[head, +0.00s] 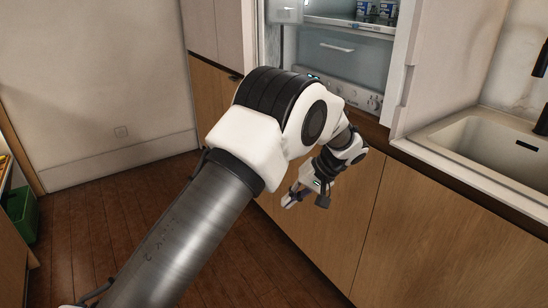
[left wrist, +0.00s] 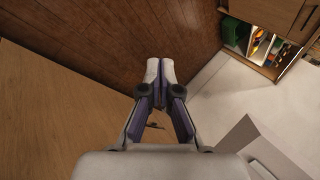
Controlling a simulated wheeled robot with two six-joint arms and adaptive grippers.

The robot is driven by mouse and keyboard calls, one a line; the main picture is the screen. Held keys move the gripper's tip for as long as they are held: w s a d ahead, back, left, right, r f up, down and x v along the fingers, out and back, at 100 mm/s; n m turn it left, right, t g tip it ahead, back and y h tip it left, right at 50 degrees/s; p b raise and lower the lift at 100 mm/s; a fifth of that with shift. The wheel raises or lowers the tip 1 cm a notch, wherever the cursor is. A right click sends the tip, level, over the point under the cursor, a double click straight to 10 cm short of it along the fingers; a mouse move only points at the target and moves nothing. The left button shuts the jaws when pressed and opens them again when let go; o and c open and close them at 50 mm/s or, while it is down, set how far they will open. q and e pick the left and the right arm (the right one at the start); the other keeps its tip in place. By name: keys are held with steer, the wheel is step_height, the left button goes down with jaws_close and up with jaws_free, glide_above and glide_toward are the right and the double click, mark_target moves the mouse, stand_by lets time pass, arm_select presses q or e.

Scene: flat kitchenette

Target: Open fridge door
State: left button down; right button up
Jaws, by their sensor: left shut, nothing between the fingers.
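The fridge (head: 340,55) stands open at the top of the head view, with its lit shelves and clear drawers showing. A pale bin-like piece (head: 286,11) juts out at its left edge; it looks like part of the door's inner side, but most of the door is hidden or out of frame. My left gripper (head: 288,200) is below the fridge, in front of the wooden cabinet fronts and apart from the fridge. In the left wrist view its fingertips (left wrist: 160,71) are together, with nothing between them. My right gripper is not in view.
Wooden cabinet fronts (head: 330,235) run below the fridge and the sink (head: 480,140) at the right. A green bin (head: 22,212) is at the far left. A shelf with items (left wrist: 262,42) shows in the left wrist view. The wooden floor (head: 110,225) is clear at left.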

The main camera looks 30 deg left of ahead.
arm_select(q)
steer(key=w+d+r+t+p, duration=0.15)
steer(key=r+p, duration=0.45)
steer(key=r, duration=1.3)
steer(key=w+r+t+p, duration=0.3)
steer(key=r+p, duration=0.4)
steer(key=r, duration=1.1)
steer(key=a+f+p, duration=0.2)
steer(key=a+f, duration=0.6)
steer(key=a, duration=0.1)
steer(key=shift+s+f+n+y, duration=0.3)
steer(key=shift+n, duration=0.1)
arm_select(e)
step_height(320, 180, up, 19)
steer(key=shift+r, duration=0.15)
arm_select(q)
steer(key=shift+w+a, duration=0.1)
steer(key=shift+w, duration=0.05)
